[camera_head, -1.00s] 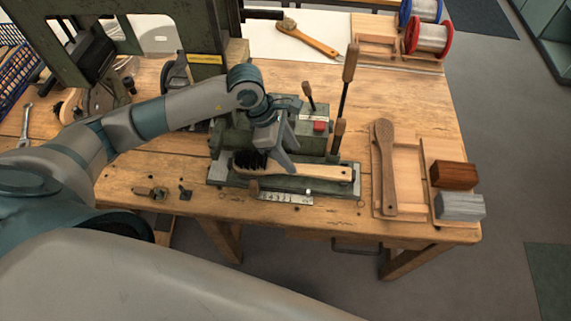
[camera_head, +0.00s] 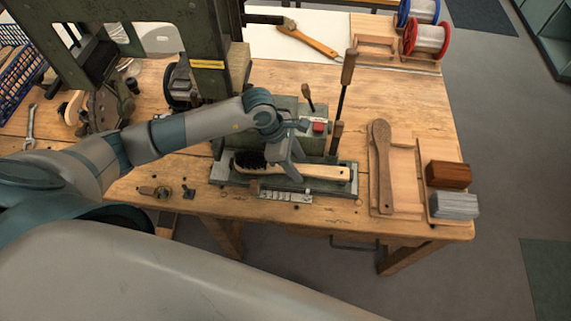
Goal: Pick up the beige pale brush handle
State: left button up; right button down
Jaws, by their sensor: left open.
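The pale beige brush handle (camera_head: 322,172) lies flat in a metal fixture (camera_head: 218,175) on the workbench. Black bristles (camera_head: 250,161) show at its left end, and its narrow end points right. My left gripper (camera_head: 290,170) reaches down from the left over the handle's middle, just right of the bristles. Its jaws are open, and its fingers hide a small part of the handle. I cannot tell whether they touch it. My right gripper is not in view.
Upright levers (camera_head: 347,75) stand behind the fixture, near a red button (camera_head: 319,126). A brown paddle-shaped handle (camera_head: 381,165) lies on a wooden tray (camera_head: 406,180) at right, beside brown (camera_head: 448,174) and grey (camera_head: 454,205) blocks. A green press (camera_head: 215,60) rises at the back left.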

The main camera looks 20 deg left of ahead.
aim_at(297, 167)
pick_arm(q)
jog(key=shift+c, duration=0.4)
jog(key=c, duration=1.1)
jog(key=shift+r+b, duration=1.9)
jog(key=shift+r, duration=3.1)
